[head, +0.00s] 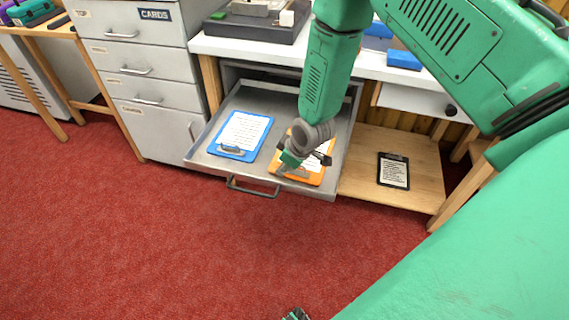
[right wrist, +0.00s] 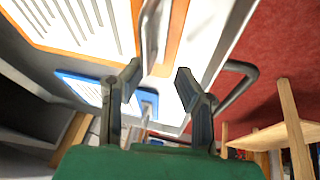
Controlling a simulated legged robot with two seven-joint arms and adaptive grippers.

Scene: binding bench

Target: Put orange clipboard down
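The orange clipboard (head: 316,178) lies flat in the open grey drawer tray (head: 213,155), right of a blue clipboard (head: 256,121). Its paper is partly hidden behind my right arm and gripper. My right gripper (head: 291,161) is low over its near, clip end. In the right wrist view the two fingers of my right gripper (right wrist: 159,76) stand apart, with the orange clipboard's edge and metal clip (right wrist: 151,35) showing between and beyond them. I see no finger closed on it. A small dark green tip (head: 296,315) at the bottom edge may be my left gripper.
A black clipboard (head: 393,171) lies on the low wooden shelf (head: 415,194) to the right. The drawer's handle (head: 253,190) sticks out in front. A grey drawer cabinet (head: 150,75) stands at left. The red carpet (head: 170,240) in front is clear.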

